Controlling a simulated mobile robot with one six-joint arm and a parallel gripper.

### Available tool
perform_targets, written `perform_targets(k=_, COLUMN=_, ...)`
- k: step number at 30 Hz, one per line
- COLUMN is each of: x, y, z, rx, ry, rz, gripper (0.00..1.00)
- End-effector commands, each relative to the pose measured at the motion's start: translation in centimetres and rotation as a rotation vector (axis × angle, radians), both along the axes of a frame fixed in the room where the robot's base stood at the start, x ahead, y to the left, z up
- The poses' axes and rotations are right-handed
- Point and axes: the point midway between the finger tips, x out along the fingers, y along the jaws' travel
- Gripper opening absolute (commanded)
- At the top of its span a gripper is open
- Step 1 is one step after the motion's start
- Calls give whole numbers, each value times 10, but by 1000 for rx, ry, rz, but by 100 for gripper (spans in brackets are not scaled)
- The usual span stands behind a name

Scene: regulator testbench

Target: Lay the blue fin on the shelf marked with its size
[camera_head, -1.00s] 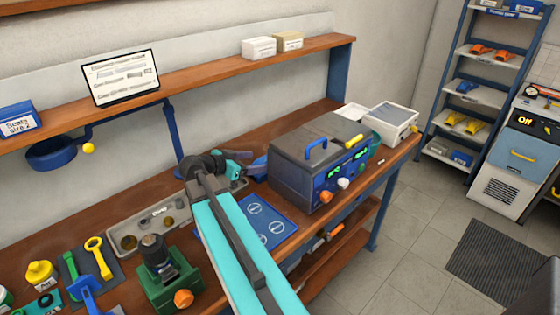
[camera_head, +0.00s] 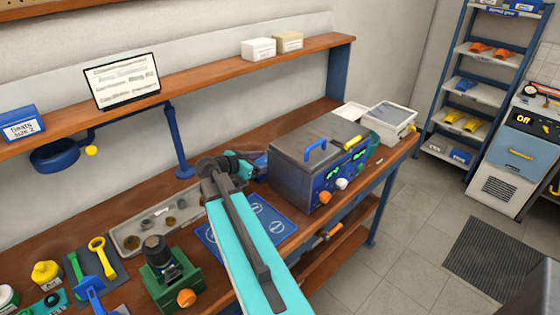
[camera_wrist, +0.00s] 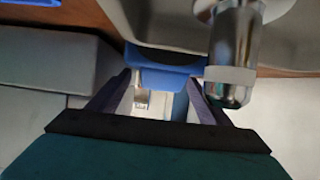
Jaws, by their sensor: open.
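My gripper (camera_wrist: 158,92) is open in the wrist view, its two dark fingers on either side of a blue piece (camera_wrist: 160,72). That piece lies at or just beyond the fingertips; I cannot tell whether they touch it, or whether it is the blue fin. In the head view, my teal wrist reaches down behind my arm, left of the grey tester box, and hides the fingertips. A blue piece (camera_head: 262,163) shows beside it on the bench. The blue shelf rack (camera_head: 434,117) stands at the far right with orange, blue and yellow pieces; its size labels are unreadable.
The grey tester box (camera_head: 312,150) stands close right of my wrist on the wooden bench. A blue mat (camera_head: 270,217), a grey parts tray (camera_head: 130,235) and a green fixture (camera_head: 190,272) lie nearer. A metal cylinder (camera_wrist: 232,55) is close to the right finger.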

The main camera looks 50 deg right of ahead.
Motion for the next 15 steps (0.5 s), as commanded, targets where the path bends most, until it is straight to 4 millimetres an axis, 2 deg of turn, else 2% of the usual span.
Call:
perform_targets(k=4, x=0, y=0, z=0, rx=0, ry=0, rz=0, gripper=72)
perform_targets(k=12, x=0, y=0, z=1, rx=-2, ry=0, rz=1, gripper=26)
perform_targets(k=15, x=0, y=0, z=1, rx=-2, ry=0, rz=1, gripper=25)
